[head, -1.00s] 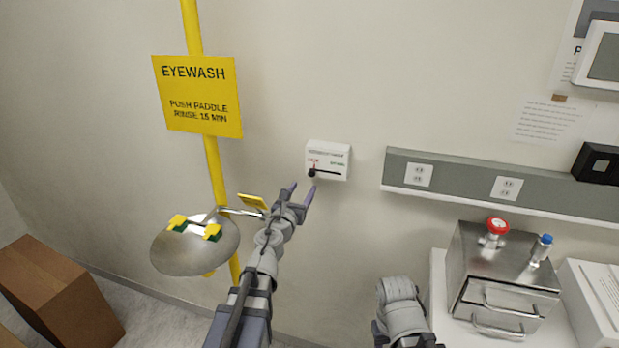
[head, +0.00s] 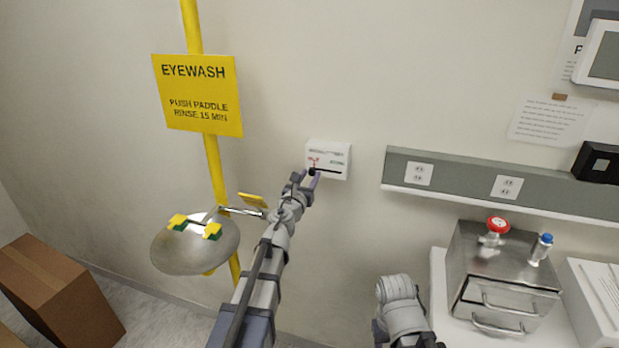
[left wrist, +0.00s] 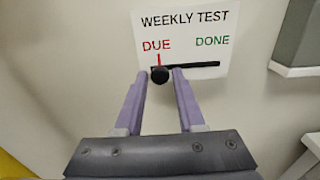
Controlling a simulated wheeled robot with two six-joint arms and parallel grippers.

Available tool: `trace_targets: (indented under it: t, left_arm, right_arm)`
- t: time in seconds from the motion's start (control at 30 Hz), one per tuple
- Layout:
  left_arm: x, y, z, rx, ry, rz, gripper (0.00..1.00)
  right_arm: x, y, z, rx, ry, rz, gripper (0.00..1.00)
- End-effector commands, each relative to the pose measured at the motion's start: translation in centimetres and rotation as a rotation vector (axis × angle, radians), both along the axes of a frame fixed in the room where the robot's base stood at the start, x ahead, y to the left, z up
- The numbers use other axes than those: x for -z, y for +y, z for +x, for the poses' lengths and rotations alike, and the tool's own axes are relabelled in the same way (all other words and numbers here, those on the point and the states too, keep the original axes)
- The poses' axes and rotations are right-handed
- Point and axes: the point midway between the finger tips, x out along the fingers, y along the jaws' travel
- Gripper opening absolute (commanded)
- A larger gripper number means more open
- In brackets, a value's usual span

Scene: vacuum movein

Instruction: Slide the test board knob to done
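The white test board (head: 328,155) is on the wall, and it also shows in the left wrist view (left wrist: 186,29), reading "WEEKLY TEST" with a red "DUE" at left and a green "DONE" at right. A black slot (left wrist: 195,65) runs below the words. The round black knob (left wrist: 160,76) sits at the slot's left end under "DUE", by a red mark; it also shows in the head view (head: 311,172). My left gripper (head: 308,177) is open, its purple fingertips (left wrist: 160,74) on either side of the knob. Contact cannot be told. My right gripper is not visible.
The eyewash bowl (head: 190,250), its yellow sign (head: 198,97) and yellow pole stand left of my left arm. A grey outlet rail (head: 460,183) runs along the wall at right. A metal box (head: 500,275) stands below it. The wall around the board is clear.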

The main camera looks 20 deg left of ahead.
Motion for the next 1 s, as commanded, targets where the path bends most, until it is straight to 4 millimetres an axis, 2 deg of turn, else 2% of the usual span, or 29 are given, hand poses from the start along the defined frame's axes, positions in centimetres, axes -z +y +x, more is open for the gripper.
trace_targets:
  t: [0.03, 0.3, 0.33, 1.0]
  left_arm:
    - [0.0, 0.0, -0.01, 0.0, 0.0, 0.0, 0.31]
    - [0.0, 0.01, -0.01, 0.0, 0.0, 0.0, 0.01]
    - [0.0, 0.01, -0.01, 0.0, 0.0, 0.0, 0.0]
    - [0.0, 0.02, -0.01, 0.0, 0.0, 0.0, 0.0]
  right_arm:
    - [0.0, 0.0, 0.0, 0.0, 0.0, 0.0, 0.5]
    - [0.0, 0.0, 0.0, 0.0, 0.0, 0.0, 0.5]
    - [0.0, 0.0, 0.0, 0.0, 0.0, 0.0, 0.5]
    - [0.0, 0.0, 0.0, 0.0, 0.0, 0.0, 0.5]
